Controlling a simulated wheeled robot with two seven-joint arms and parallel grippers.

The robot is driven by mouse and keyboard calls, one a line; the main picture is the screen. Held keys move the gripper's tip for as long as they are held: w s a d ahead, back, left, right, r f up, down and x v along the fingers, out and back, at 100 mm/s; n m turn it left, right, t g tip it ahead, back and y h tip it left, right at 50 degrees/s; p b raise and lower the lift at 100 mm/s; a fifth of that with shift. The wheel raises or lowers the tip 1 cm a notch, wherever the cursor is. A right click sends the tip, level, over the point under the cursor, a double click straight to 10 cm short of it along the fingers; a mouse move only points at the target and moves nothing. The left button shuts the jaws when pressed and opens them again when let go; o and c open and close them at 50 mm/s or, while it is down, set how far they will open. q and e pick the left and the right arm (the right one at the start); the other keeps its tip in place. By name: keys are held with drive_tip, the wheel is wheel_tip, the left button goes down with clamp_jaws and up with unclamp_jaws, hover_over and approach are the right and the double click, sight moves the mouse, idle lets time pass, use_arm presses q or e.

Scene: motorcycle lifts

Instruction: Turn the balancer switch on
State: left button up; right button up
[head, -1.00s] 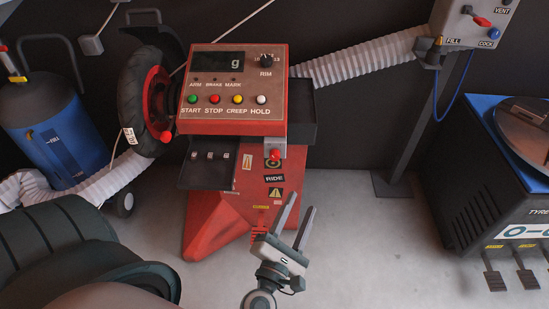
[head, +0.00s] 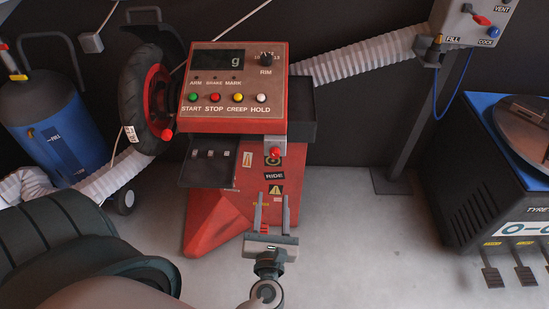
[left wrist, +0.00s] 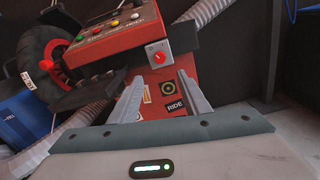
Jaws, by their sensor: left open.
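The red wheel balancer (head: 238,126) stands at the centre in the head view, with a tyre (head: 140,90) mounted on its left side. A red knob (head: 275,153) sits on a small grey box under the right edge of its panel; I take it for the switch. It also shows in the left wrist view as a round red knob (left wrist: 158,57) with a pale mark. My left gripper (head: 272,198) is open and empty, its fingers pointing toward the knob from below, apart from it. In the left wrist view the knob lies just beyond the gap between the fingertips (left wrist: 160,80).
A black tray (head: 207,160) juts from the balancer, left of the knob. The panel has a dial (head: 266,60) and coloured buttons. A blue tank (head: 55,135) stands left, a dark tyre machine (head: 490,190) right. The floor (head: 350,230) right of the balancer is clear.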

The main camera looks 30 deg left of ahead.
use_arm(q)
approach(275, 156)
drive_tip(key=p+x, duration=0.2)
drive_tip(key=x, duration=0.7)
use_arm(e)
drive_tip(key=shift+g, duration=0.3)
drive_tip(key=f, duration=0.4)
drive_tip(key=shift+w+d+f, duration=0.1)
drive_tip(key=shift+w+d, duration=0.05)
drive_tip(key=shift+d, duration=0.25)
use_arm(q)
drive_tip(key=shift+s, duration=0.1)
drive_tip(key=c, duration=1)
